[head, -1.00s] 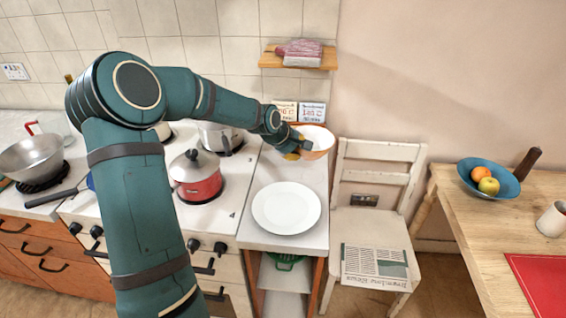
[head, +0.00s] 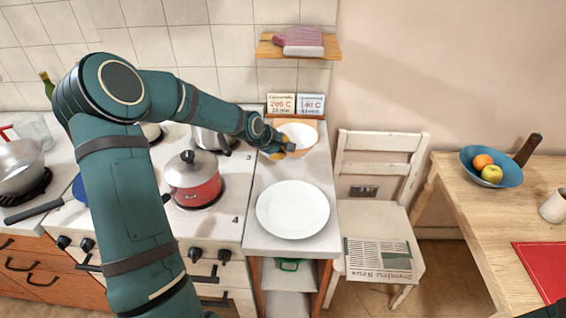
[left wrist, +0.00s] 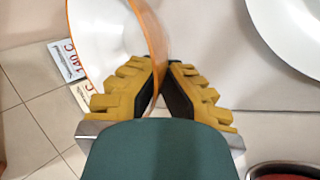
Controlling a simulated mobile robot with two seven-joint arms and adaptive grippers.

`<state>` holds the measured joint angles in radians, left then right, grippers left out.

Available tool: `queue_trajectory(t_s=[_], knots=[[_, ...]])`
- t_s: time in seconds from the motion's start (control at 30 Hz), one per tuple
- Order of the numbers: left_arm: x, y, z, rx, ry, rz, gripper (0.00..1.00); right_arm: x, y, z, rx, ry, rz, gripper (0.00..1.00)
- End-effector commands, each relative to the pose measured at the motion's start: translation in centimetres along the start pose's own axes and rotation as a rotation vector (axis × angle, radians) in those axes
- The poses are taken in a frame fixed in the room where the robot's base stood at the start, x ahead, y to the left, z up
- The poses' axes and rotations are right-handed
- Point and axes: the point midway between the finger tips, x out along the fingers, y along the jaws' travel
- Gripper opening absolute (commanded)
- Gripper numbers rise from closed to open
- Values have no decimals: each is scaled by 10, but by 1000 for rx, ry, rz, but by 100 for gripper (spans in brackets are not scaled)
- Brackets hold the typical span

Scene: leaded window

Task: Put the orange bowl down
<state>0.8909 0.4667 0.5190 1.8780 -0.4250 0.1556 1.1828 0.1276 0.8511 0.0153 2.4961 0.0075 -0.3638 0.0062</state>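The orange bowl (head: 299,137), white inside with an orange outer wall, is at the back of the narrow white counter, just in front of two small cards. My left gripper (head: 284,147) is at its near left side. In the left wrist view the yellow fingers (left wrist: 162,72) are on either side of the bowl's wall and pinch it; the bowl (left wrist: 100,35) fills the upper left there. I cannot tell whether its base touches the counter. My right gripper is not in view.
A white plate (head: 293,209) lies on the counter in front of the bowl. A red pot (head: 193,182) stands on the stove to the left. The cards (head: 310,104) stand against the wall, under a wooden shelf (head: 270,47). A white chair (head: 372,222) is to the right.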

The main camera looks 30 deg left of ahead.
Motion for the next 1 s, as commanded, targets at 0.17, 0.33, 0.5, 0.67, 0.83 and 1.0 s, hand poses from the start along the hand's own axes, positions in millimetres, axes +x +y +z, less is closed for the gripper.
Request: queue_trajectory(t_s=[0.17, 0.33, 0.5, 0.67, 0.83, 1.0], knots=[[10, -7, 0, 0, 1, 2, 0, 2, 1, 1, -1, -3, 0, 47], [26, -21, 0, 1, -1, 0, 0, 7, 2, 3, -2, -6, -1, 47], [36, -30, 0, 2, 1, 2, 0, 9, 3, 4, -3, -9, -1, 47], [36, -29, 0, 2, 1, 2, 0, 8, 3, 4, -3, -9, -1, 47], [37, -31, 0, 0, 1, 0, 15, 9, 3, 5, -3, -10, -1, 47], [37, -31, 0, 1, 1, 1, 34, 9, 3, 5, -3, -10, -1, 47]])
